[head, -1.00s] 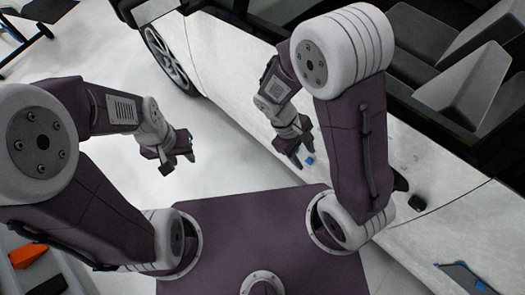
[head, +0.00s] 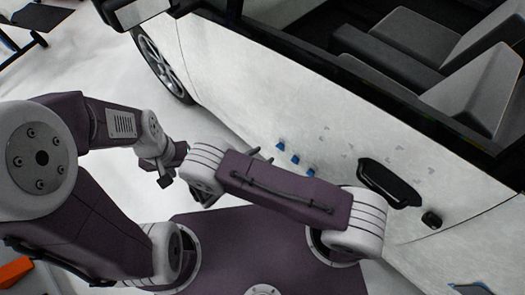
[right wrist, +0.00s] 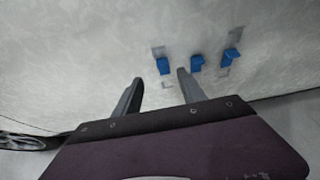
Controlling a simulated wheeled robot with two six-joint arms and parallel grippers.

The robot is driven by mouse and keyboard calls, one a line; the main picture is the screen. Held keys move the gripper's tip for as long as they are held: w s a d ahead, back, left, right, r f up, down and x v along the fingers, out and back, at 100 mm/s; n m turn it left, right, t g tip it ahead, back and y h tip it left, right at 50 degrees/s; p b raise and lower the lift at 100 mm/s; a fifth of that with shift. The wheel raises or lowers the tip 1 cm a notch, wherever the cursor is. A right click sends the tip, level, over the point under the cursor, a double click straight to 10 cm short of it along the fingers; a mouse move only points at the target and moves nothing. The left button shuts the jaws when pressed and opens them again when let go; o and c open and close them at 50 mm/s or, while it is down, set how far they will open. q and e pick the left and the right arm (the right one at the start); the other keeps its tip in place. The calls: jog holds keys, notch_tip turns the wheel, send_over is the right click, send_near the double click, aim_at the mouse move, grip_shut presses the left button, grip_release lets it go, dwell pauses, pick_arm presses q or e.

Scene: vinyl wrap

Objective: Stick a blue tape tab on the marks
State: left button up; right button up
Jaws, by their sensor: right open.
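Three blue tape tabs sit in a row on the white car door: the left tab (head: 280,146), the middle tab (head: 295,159) and the right tab (head: 310,170). In the right wrist view they show as left (right wrist: 163,66), middle (right wrist: 197,63) and right (right wrist: 231,56). Small grey marks (right wrist: 238,32) show around them. My right gripper (right wrist: 160,78) is open with nothing between its fingers, facing the door just below the left tab. In the head view its fingers (head: 262,154) show partly behind my arm. My left gripper (head: 165,174) is partly hidden; its jaws are unclear.
More faint grey marks (head: 345,155) spread over the door panel (head: 250,90). A black door handle (head: 390,184) and a small black part (head: 431,219) are to the right. An orange object (head: 14,270) lies at the lower left. Open floor lies left of the car.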

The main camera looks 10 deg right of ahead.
aim_at(279, 147)
jog(key=x, duration=0.6)
jog(key=shift+d+f, duration=0.1)
jog(key=shift+d, duration=0.3)
jog(key=shift+w+d+f, duration=0.15)
jog(key=shift+w+d, duration=0.15)
jog(key=shift+d, duration=0.2)
pick_arm(q)
jog(key=shift+s+a+r, duration=0.15)
jog(key=shift+s+r, duration=0.1)
jog(key=shift+s, duration=0.3)
pick_arm(e)
jog(key=shift+w+f, duration=0.1)
grip_shut()
pick_arm(q)
jog(key=shift+f, duration=0.1)
pick_arm(e)
jog(key=shift+s+a, duration=0.4)
jog(key=shift+a, duration=0.1)
